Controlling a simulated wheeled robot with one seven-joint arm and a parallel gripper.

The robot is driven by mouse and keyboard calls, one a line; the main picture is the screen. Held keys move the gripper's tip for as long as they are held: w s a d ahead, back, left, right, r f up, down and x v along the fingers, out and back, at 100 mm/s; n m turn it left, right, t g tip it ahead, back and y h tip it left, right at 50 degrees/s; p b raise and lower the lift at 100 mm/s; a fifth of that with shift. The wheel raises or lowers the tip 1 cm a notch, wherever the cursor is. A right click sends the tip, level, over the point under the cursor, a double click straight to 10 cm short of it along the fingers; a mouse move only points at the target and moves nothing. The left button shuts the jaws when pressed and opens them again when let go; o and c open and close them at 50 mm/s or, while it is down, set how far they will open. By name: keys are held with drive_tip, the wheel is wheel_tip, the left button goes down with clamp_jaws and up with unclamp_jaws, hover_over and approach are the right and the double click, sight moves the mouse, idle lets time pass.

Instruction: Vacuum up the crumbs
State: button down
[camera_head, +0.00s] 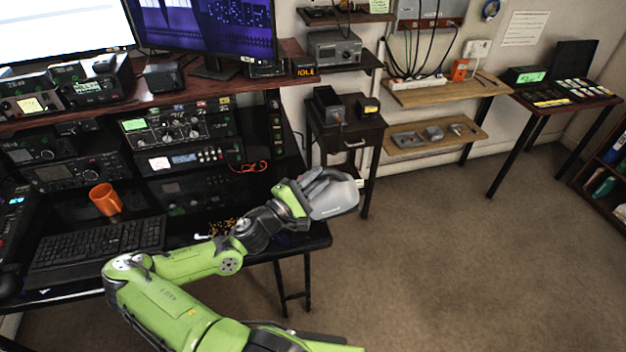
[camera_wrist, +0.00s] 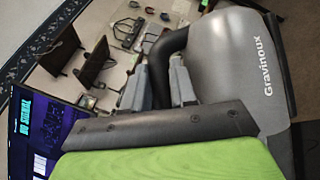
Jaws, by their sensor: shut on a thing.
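A grey handheld vacuum (camera_head: 335,200) is held up beyond the right end of the black desk (camera_head: 315,238), above the floor. My gripper (camera_head: 311,187) is shut on its handle. In the wrist view the vacuum (camera_wrist: 245,60), with lettering on its side, fills the right part, and the fingers of my gripper (camera_wrist: 160,82) are at its dark handle. Small orange-brown crumbs (camera_head: 222,227) lie on the desk, right of the keyboard and just behind my forearm. My arm may hide some of them. The vacuum is apart from the crumbs.
A small dark side table (camera_head: 345,135) is behind the vacuum. The carpet (camera_head: 450,250) to the right is clear.

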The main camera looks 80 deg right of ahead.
sight(334, 178)
drive_tip(key=shift+s+d+r, duration=0.1)
drive_tip(key=shift+s+d, duration=0.25)
drive_tip(key=shift+s, duration=0.45)
drive_tip(key=shift+s+d, duration=0.3)
drive_tip(key=shift+s, duration=0.45)
drive_tip(key=shift+s+d+r, duration=0.1)
drive_tip(key=shift+s+d, duration=0.25)
drive_tip(key=shift+s, duration=0.45)
drive_tip(key=shift+w+d+p, duration=0.1)
drive_tip(key=shift+w+d, duration=0.25)
drive_tip(key=shift+d, duration=0.5)
drive_tip(key=shift+w+d+p, duration=0.1)
drive_tip(key=shift+w+d, duration=0.3)
drive_tip(key=shift+d, duration=0.4)
drive_tip(key=shift+w+d+p, duration=0.1)
drive_tip(key=shift+w+d, duration=0.25)
drive_tip(key=shift+d, duration=0.5)
drive_tip(key=shift+w, duration=0.1)
drive_tip(key=shift+w+a, duration=0.4)
drive_tip(key=shift+w, duration=0.4)
drive_tip(key=shift+w+a, duration=0.35)
drive_tip(key=shift+w, duration=0.45)
drive_tip(key=shift+w+a, duration=0.4)
drive_tip(key=shift+w, duration=0.4)
